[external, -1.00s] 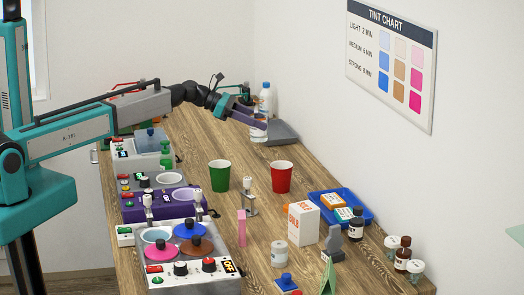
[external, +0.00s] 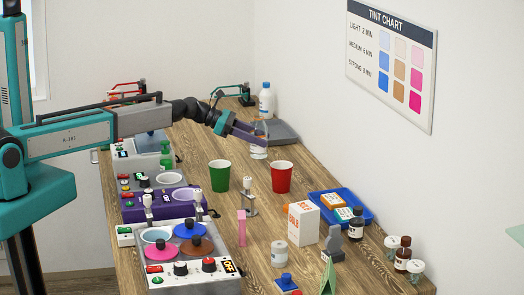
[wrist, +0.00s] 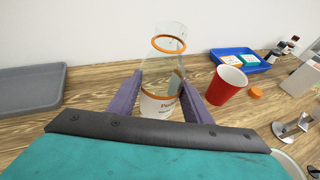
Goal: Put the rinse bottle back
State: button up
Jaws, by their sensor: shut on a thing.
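I cannot fully read the label. My gripper (wrist: 160,76) is shut on it, one finger on each side. In the external view the bottle (external: 258,153) shows below my gripper (external: 261,138), beside the grey tray, looking roughly upright. Its base is hidden in the wrist view, and I cannot tell whether it touches the table.
A grey tray (external: 283,133) lies close by, with a white blue-capped bottle (external: 266,102) behind. A red cup (external: 282,178) and green cup (external: 219,177) stand nearer. Warmers with pots (external: 185,252) line the left edge. A blue tray (external: 361,216) lies at right.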

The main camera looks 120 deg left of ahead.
aim_at(258, 148)
jog(key=shift+f, duration=0.2)
jog(key=shift+f, duration=0.15)
jog(key=shift+f+p, duration=0.5)
jog(key=shift+f, duration=1.25)
jog(key=shift+f, duration=0.15)
jog(key=o, duration=1.2)
jog(key=shift+c, duration=0.2)
jog(key=shift+r, duration=0.2)
jog(key=b+v, duration=0.3)
jog(key=v, duration=0.9)
